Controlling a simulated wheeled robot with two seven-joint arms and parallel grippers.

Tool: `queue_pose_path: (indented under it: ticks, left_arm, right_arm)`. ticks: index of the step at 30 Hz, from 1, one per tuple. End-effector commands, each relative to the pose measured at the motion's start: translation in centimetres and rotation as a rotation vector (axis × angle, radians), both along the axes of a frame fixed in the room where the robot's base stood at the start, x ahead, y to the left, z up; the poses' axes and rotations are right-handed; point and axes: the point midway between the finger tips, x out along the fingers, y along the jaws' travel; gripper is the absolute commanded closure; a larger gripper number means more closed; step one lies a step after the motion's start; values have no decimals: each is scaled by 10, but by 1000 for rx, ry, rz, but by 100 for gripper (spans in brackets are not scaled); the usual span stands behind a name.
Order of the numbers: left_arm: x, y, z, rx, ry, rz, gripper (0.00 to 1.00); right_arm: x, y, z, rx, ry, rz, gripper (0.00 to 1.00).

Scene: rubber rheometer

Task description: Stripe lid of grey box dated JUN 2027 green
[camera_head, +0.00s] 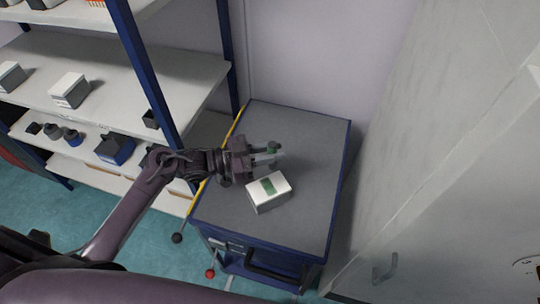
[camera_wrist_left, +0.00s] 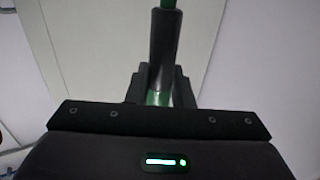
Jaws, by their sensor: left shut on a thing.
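A small grey box (camera_head: 272,203) with a white lid stands on the grey top of the blue cabinet (camera_head: 312,150). A green stripe (camera_head: 268,187) shows on its lid. I cannot read any date on it. My left gripper (camera_head: 268,158) is just behind the box, shut on a marker (camera_head: 273,147) with dark and green parts. In the left wrist view the marker (camera_wrist_left: 163,50) is a dark cylinder with green at its far end and green between the fingers. The marker appears apart from the lid. My right gripper is out of view.
Shelves at the left hold more white-topped boxes (camera_head: 70,90) and a blue-and-black item (camera_head: 115,149). The cabinet top's right side is clear.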

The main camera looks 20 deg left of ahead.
Motion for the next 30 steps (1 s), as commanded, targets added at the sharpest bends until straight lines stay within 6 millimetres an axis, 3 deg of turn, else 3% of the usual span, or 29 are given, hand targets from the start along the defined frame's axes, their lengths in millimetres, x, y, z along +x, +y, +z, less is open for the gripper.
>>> queue_pose_path:
  ticks: [7, 30]
  left_arm:
    - [7, 0, 21, 0, -1, 1, 100]
    - [8, 0, 22, 0, -1, 2, 100]
  right_arm:
    - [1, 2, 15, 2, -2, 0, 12]
    - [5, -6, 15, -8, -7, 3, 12]
